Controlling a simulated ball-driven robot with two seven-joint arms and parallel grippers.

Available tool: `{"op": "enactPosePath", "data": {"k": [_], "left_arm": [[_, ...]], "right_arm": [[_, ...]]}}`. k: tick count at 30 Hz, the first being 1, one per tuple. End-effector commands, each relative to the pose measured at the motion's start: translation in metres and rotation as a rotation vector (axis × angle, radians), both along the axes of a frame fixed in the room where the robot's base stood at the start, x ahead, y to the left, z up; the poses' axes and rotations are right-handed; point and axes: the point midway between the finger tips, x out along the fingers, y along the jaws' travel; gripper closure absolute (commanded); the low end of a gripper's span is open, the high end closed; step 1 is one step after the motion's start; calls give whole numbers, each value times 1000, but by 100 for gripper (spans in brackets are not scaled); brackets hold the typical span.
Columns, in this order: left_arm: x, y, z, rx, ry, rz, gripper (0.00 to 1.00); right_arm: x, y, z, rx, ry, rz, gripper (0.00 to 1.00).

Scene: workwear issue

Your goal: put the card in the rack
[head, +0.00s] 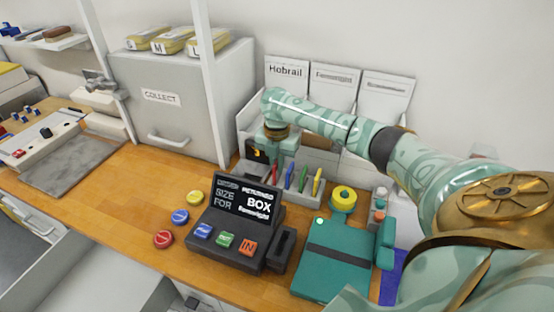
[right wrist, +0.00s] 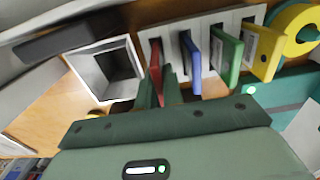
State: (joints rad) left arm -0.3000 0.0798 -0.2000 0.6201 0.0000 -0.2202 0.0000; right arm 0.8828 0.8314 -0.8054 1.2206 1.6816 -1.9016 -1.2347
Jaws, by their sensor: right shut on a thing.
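The rack (head: 312,196) is a pale slotted block on the wooden counter; it also shows in the right wrist view (right wrist: 172,42). A blue card (right wrist: 191,62), a green card (right wrist: 226,58) and a yellow card (right wrist: 262,52) stand in its slots. A red card (right wrist: 155,65) is at the leftmost slot, between the fingers of my right gripper (right wrist: 158,92). My right gripper is shut on this red card. In the head view the gripper (head: 276,160) is over the rack's left end. I cannot tell how deep the red card sits. My left gripper is not in view.
A black terminal (head: 235,228) with coloured buttons stands in front of the rack. A grey COLLECT cabinet (head: 180,110) stands behind left. An open white box (right wrist: 105,70) is beside the rack.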

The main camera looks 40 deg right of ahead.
Motion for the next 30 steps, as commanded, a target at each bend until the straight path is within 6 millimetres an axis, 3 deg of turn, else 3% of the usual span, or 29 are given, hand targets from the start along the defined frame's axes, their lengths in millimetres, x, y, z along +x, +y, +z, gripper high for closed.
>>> {"op": "enactPosePath", "data": {"k": [25,28,30], "left_arm": [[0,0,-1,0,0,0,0],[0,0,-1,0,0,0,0],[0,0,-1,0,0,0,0]], "right_arm": [[0,0,-8,-1,0,-1,100],[0,0,-8,-1,0,-1,67],[0,0,-8,-1,0,-1,66]]}}
